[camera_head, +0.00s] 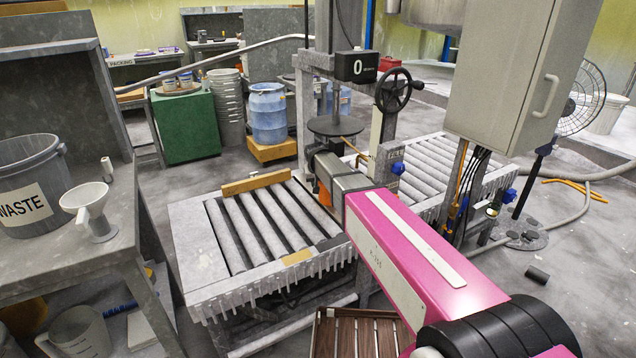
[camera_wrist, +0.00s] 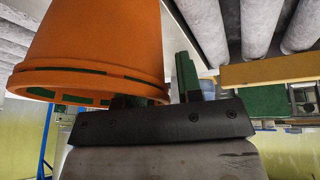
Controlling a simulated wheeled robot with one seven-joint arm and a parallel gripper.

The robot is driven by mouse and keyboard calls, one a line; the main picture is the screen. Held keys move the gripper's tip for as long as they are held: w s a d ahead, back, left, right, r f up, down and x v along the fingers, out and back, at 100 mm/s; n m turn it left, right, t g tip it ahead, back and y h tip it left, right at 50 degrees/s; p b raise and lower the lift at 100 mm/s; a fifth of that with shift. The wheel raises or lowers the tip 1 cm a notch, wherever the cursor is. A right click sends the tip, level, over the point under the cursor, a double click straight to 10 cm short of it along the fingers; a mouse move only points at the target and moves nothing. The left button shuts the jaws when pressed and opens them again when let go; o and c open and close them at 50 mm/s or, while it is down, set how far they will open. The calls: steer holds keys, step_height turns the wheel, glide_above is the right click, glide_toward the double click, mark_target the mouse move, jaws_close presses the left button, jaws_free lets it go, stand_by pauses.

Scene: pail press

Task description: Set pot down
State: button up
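The orange pot (camera_wrist: 95,45) fills the upper left of the wrist view, which looks upside down, so its wide rim faces up. My gripper (camera_wrist: 160,85) is at the rim, with one finger outside the wall and the other mostly hidden behind it. The fingers are partly apart and appear shut on the rim. In the head view only a small orange patch of the pot (camera_head: 325,194) shows beside my gripper (camera_head: 318,165), at the roller conveyor (camera_head: 195,250). The pot's base is hidden, so I cannot tell whether it touches the rollers.
A press column with a round plate (camera_head: 335,125) and handwheel (camera_head: 393,90) stands just behind my gripper. A wooden bar (camera_head: 257,182) lies across the conveyor's far edge. The left rollers are clear. A bench (camera_head: 95,235) with a waste bin (camera_head: 30,190) and funnel (camera_head: 92,210) is at left.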

steer(key=shift+r, duration=0.1)
steer(key=v, duration=0.7)
steer(key=shift+r, duration=0.3)
steer(key=shift+s, duration=0.15)
